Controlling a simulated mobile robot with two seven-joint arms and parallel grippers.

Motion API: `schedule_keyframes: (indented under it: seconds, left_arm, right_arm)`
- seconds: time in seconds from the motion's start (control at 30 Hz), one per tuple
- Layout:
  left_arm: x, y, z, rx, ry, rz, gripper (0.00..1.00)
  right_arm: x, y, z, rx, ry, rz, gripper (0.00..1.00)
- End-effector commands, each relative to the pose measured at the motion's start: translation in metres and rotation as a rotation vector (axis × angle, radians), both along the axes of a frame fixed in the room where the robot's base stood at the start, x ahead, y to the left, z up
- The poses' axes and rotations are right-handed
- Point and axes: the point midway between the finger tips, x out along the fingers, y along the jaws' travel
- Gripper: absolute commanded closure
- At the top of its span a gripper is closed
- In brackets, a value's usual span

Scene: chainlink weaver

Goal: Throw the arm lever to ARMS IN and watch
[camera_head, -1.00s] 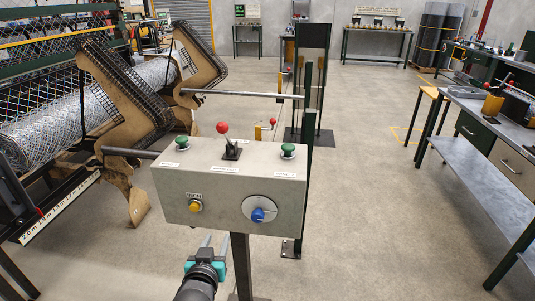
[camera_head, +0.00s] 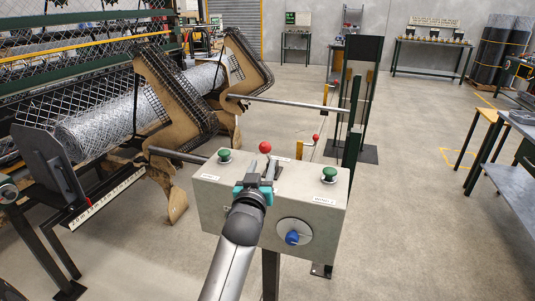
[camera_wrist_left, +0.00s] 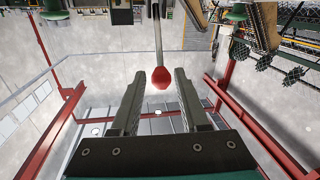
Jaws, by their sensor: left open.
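The control box (camera_head: 215,205) stands on a post in the head view. Its lever has a red ball knob (camera_head: 265,147) above the top face, between two green mushroom buttons. My left gripper (camera_head: 256,177) is open at the box's front top edge, just below the knob in the picture, and hides the lever's lower part. In the left wrist view, the red knob (camera_wrist_left: 162,77) and its metal shaft show between the open fingertips (camera_wrist_left: 158,72). I cannot tell whether the knob is within the fingers or beyond them. The tan hooked arms (camera_head: 170,110) stand beside the mesh roll. My right gripper is not in view.
A blue knob (camera_head: 292,238) on a white dial is on the box front, right of my arm. The green buttons (camera_head: 224,155) and (camera_head: 328,174) flank the lever. The wire mesh roll (camera_head: 110,125) lies left. Open floor (camera_head: 410,220) lies right.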

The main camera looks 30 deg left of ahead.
Motion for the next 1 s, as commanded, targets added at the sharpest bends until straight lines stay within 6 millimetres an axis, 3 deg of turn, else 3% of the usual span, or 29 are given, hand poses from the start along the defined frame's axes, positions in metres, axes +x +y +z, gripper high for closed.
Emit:
schedule_keyframes:
  seconds: [0.3, 0.5, 0.97, 1.0]
  left_arm:
    - [0.046, 0.019, 0.0, 0.002, -0.001, 0.0, 0.55]
    - [0.063, 0.026, 0.0, 0.0, -0.001, 0.0, 0.55]
    - [0.069, 0.029, 0.0, 0.0, 0.0, -0.001, 0.55]
    - [0.069, 0.029, 0.0, 0.0, 0.0, -0.001, 0.6]
  right_arm:
    - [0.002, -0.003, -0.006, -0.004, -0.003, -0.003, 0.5]
    - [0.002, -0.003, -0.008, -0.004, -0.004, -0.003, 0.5]
    - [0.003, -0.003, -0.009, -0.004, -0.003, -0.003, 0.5]
    - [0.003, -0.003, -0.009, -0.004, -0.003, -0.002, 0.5]
